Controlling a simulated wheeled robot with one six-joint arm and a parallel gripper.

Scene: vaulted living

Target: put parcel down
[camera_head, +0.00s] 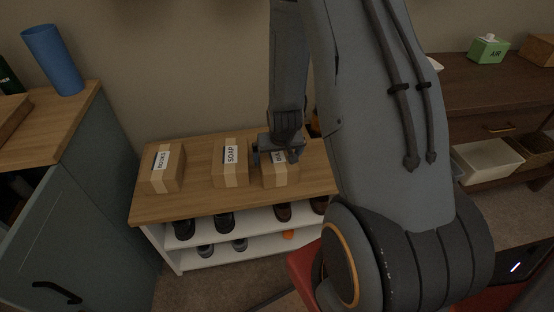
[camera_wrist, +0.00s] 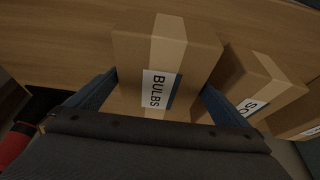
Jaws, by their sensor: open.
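A cardboard parcel labelled BULBS (camera_wrist: 165,50) stands on the wooden top of a shoe bench (camera_head: 200,205). In the head view this parcel (camera_head: 281,178) is the rightmost of three on the bench, partly hidden by my gripper (camera_head: 278,152). In the wrist view the two fingers of my gripper (camera_wrist: 160,98) are open, one on each side of the BULBS parcel near its label. I cannot tell whether either finger touches it.
A SOAP parcel (camera_head: 231,165) and a BOOKS parcel (camera_head: 162,170) stand to its left on the bench. Shoes (camera_head: 224,222) fill the shelves below. A blue-grey cabinet (camera_head: 75,190) with a blue vase (camera_head: 54,58) is at left. A dark sideboard (camera_head: 480,90) is at right.

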